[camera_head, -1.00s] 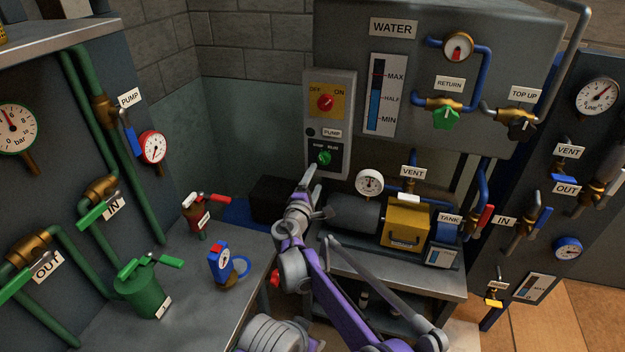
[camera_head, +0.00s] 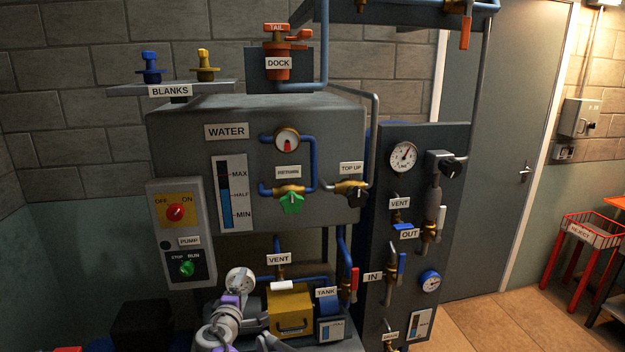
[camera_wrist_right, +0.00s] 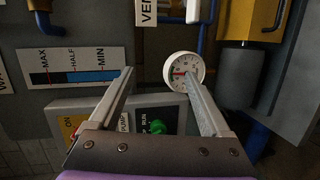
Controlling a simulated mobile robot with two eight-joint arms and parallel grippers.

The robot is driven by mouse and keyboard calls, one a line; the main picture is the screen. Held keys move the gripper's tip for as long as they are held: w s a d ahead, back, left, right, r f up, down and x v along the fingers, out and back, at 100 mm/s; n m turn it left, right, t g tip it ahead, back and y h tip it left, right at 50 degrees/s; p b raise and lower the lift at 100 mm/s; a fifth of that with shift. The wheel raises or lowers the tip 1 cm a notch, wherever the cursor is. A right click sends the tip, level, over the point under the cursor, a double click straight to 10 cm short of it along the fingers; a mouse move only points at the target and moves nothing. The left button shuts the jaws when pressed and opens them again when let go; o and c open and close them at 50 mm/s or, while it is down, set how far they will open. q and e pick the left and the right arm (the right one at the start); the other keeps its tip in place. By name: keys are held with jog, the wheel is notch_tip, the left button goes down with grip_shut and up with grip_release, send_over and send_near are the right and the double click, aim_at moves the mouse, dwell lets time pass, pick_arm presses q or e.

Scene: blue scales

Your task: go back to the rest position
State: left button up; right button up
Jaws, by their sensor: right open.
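My right gripper (camera_wrist_right: 160,72) is open and empty in the right wrist view, its two fingers apart. Beyond the fingers are the pump switch box (camera_wrist_right: 165,112) and a round white gauge (camera_wrist_right: 184,70), which overlaps the right finger in the picture. I cannot tell whether they touch. In the head view part of my right arm shows at the bottom edge, left of the yellow box (camera_head: 290,310); its fingers are hard to make out there. My left gripper is not in view.
A red reject basket (camera_head: 590,232) is at far right. Floor (camera_head: 520,315) before the door is clear.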

jog(key=s+d+m+g+h, duration=0.25)
jog(key=s+d+m, duration=0.3)
jog(key=d, duration=0.85)
jog(key=s+d+m+g+h, duration=0.1)
jog(key=s+d+m+g, duration=0.45)
jog(key=d, duration=0.85)
jog(key=s+d+f+m+y, duration=0.1)
jog(key=s+d+f+m, duration=0.1)
jog(key=s, duration=0.7)
jog(key=s+d+f+m+g+y, duration=0.1)
jog(key=s+d+f, duration=0.3)
jog(key=s, duration=0.5)
jog(key=s+d+f+m+g+y, duration=0.1)
jog(key=s+d+f+m, duration=0.2)
jog(key=s, duration=0.6)
notch_tip(320, 180, down, 2)
jog(key=shift+s+d+f+m, duration=0.2)
jog(key=shift+s+d+m, duration=0.1)
jog(key=shift+s, duration=0.1)
jog(key=shift+y, duration=0.25)
